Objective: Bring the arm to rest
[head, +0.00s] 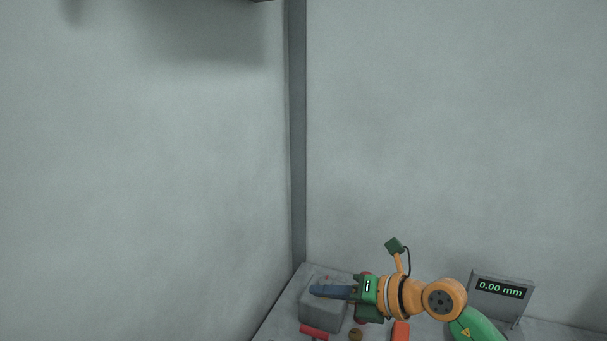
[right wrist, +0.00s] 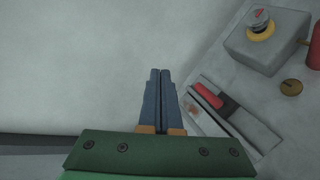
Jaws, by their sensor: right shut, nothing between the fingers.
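My right arm, orange and green, comes in from the lower right in the head view. Its gripper (head: 318,290) has blue fingers pointing left, over or in front of a grey box on the bench. In the right wrist view the two blue fingers of the right gripper (right wrist: 160,75) lie side by side, shut, with nothing between them. They point toward the pale wall, left of the bench items. My left gripper is not in view.
A red-handled item (right wrist: 207,95), a brass knob (right wrist: 291,87) and a display reading 0.00 mm (head: 500,289) are nearby. Walls meet behind the bench.

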